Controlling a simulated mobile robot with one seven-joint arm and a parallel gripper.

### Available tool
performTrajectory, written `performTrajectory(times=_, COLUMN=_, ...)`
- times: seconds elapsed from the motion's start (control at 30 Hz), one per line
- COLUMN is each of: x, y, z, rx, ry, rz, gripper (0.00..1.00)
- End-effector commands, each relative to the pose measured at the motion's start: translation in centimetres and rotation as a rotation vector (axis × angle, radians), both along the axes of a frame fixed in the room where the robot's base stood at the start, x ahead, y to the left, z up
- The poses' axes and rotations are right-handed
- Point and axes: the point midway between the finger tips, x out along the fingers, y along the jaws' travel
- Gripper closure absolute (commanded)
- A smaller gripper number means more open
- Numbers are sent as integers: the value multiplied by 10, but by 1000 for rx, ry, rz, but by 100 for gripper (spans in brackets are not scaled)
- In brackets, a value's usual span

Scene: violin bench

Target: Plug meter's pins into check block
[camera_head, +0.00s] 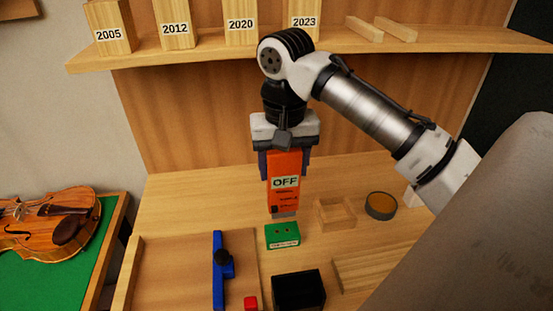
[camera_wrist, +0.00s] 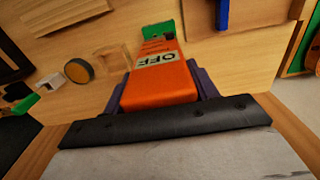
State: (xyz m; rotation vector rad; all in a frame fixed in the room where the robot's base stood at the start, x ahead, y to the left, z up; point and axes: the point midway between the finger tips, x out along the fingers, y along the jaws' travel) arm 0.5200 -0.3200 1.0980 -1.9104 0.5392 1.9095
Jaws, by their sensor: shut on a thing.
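The orange meter (camera_head: 285,180) hangs upright in my gripper (camera_head: 285,170), with a label reading OFF on its face. My gripper is shut on its upper part. The meter's grey lower end is just above and behind the green check block (camera_head: 283,237), which lies on the bench and shows two dark holes on top. In the wrist view the meter (camera_wrist: 160,85) points away from my gripper (camera_wrist: 160,95) toward the check block (camera_wrist: 158,28), which it partly hides. The pins cannot be made out, and I cannot tell whether they touch the block.
A small wooden frame (camera_head: 335,213) and a round tin (camera_head: 381,206) stand to the right. A violin (camera_head: 50,220) lies far left.

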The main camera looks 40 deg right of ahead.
Motion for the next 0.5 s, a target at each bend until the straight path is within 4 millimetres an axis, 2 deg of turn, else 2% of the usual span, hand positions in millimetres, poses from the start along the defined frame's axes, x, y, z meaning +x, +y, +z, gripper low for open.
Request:
performTrajectory(times=0.4, x=1, y=1, z=3, rx=3, ry=-1, rz=3, gripper=72)
performTrajectory(times=0.5, x=0, y=1, z=-9, rx=2, ry=0, rz=2, gripper=72)
